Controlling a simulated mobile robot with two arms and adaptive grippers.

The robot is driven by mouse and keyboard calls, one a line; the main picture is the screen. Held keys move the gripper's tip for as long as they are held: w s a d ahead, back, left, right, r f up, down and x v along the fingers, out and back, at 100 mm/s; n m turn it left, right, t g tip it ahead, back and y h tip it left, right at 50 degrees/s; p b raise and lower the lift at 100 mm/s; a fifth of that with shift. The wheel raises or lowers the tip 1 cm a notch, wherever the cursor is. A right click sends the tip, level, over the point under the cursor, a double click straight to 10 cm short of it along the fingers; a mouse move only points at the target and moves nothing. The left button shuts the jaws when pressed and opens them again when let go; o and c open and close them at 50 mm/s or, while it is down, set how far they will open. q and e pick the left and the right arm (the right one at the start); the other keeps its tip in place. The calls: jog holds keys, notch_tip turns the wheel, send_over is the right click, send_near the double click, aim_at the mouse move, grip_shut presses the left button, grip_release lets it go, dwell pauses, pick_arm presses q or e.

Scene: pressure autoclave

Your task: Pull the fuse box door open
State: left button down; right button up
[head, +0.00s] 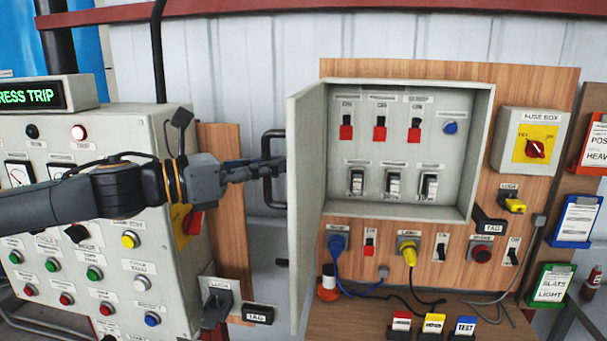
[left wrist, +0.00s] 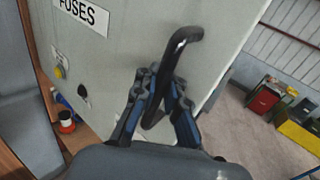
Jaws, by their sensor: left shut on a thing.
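The fuse box (head: 400,150) is on the wooden board, and its grey door (head: 306,200) stands swung wide open to the left, hinged on the box's left side. The door's black handle (head: 268,188) sticks out to the left. My left gripper (head: 280,168) is at this handle. In the left wrist view the fingers are shut around the handle bar (left wrist: 182,48), with the door face (left wrist: 130,50) and its FUSES label behind. Inside the box are several red switches and fuse holders. My right gripper is not in view.
A control panel (head: 130,220) with several buttons and lamps stands left, close to my left arm. Right of the box are a red rotary switch (head: 535,148) and several signs. Small red, yellow and blue blocks (head: 433,324) sit on the ledge below.

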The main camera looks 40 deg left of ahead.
pick_arm(q)
jog(key=s+a+m+g+h+b, duration=0.2)
jog(key=a+h+b, duration=0.1)
jog(key=a, duration=0.5)
jog(key=shift+s+f+b, duration=0.15)
jog(key=shift+s+b, duration=0.15)
jog(key=c, duration=1.5)
grip_release()
jog(key=shift+s, duration=0.15)
jog(key=shift+o, duration=0.5)
jog(key=shift+s+a+r, duration=0.1)
jog(key=shift+s+r, duration=0.1)
jog(key=v, duration=1.2)
jog(key=shift+w+f, duration=0.1)
jog(key=shift+f, duration=0.05)
